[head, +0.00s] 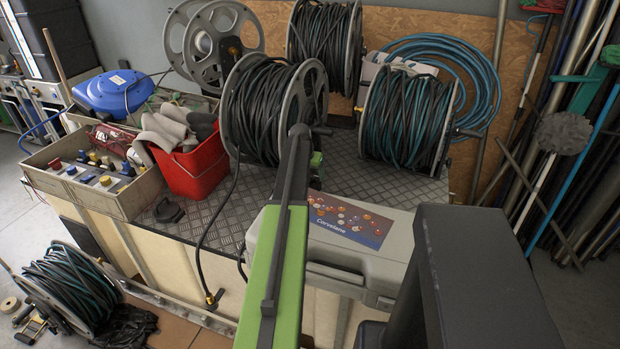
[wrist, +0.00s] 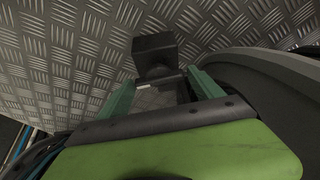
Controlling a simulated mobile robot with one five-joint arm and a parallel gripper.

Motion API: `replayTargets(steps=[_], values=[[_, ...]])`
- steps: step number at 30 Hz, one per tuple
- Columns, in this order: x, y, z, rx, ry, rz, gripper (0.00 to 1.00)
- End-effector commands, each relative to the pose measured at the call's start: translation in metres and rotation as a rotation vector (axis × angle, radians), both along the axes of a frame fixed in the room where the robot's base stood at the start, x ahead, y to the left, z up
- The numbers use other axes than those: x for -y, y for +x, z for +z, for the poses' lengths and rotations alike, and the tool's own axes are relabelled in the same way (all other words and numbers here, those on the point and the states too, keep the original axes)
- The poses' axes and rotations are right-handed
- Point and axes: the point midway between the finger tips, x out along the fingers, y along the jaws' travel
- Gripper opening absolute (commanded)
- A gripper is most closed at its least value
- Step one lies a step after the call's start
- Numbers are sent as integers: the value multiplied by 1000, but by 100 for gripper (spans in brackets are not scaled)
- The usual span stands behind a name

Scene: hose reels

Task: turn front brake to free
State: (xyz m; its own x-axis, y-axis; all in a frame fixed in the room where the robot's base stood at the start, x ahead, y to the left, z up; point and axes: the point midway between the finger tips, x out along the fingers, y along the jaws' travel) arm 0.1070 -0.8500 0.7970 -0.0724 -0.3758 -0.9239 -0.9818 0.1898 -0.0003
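In the head view the front hose reel (head: 251,108), wound with dark hose, stands on the metal deck with its grey flange (head: 312,98) toward my arm. My gripper shows as a small green part (head: 316,160) beside the lower part of this flange, mostly hidden behind my arm. In the wrist view my gripper (wrist: 160,76) has its two green fingers apart. A dark block (wrist: 154,48), which may be the front brake, stands just beyond and partly between the fingertips. I cannot tell whether they touch it. The brake cannot be made out in the head view.
A grey case (head: 350,255) lies close to the right of my arm. A second reel (head: 408,118) stands behind it. A red bucket (head: 195,168) and a crate (head: 95,185) are on the left. Bare chequered deck (head: 222,222) lies left of my arm.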

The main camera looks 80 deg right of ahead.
Motion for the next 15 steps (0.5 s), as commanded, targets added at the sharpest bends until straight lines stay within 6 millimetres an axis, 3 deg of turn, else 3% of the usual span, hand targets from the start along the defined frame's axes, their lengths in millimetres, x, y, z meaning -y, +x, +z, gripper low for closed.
replayTargets(steps=[2, 10, 11, 15], values=[[0, 0, 0, 0, 0, 0, 65], [0, 0, 0, 0, 0, -1, 29], [-16, -3, 0, 1, 0, -3, 27], [-3, 1, 0, 0, 2, 6, 27]])
